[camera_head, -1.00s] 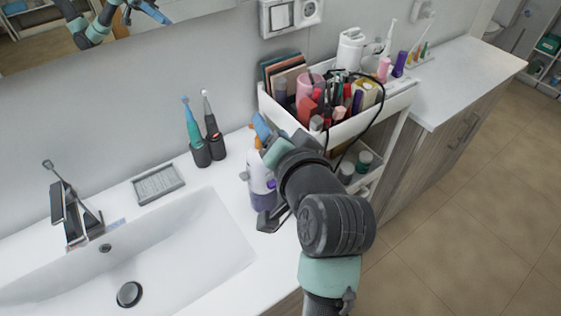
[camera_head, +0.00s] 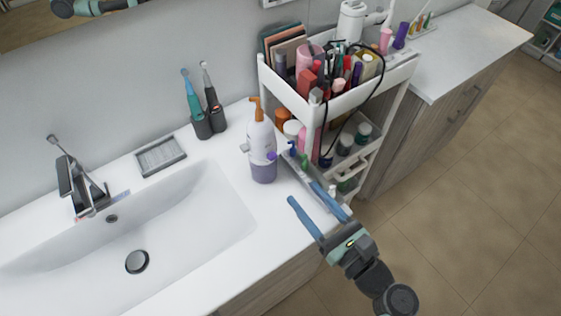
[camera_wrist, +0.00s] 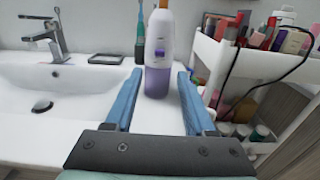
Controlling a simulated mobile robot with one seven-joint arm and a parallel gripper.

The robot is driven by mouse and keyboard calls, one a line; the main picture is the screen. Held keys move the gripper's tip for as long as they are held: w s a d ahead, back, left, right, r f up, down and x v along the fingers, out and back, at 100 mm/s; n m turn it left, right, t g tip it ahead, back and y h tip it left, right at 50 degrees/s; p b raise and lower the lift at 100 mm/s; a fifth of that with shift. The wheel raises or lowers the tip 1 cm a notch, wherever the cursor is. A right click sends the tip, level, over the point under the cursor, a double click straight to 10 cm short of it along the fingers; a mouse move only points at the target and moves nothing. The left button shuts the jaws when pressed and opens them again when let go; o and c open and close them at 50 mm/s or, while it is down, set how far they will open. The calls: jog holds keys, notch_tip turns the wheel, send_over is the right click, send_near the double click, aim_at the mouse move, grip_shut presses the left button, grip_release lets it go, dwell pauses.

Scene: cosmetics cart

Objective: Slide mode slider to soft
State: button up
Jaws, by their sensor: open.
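A white and purple bottle-shaped device (camera_head: 262,150) with an orange nozzle stands upright on the washbasin counter. It also shows in the wrist view (camera_wrist: 158,60), straight ahead between my fingers. A small purple part (camera_wrist: 160,53) is on its front; it may be the mode slider, but its setting cannot be read. My gripper (camera_head: 302,192) is open and empty, at the counter's right front edge. Its two blue fingers point towards the device without touching it. In the wrist view my gripper (camera_wrist: 159,75) has one finger on each side of the device, nearer the camera.
A white cart (camera_head: 345,130) crowded with cosmetics stands close on the right. Two electric toothbrushes (camera_head: 203,120) stand behind the device, near a soap dish (camera_head: 160,156). The basin (camera_head: 175,235) with its tap (camera_head: 78,190) is on the left. Floor is open at the lower right.

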aim_at(274, 158)
jog(key=p+x, duration=0.1)
jog(key=x, duration=0.8)
jog(key=shift+w+a, duration=0.2)
jog(key=shift+w, duration=0.15)
jog(key=shift+c, duration=0.3)
grip_shut()
dwell(0.5)
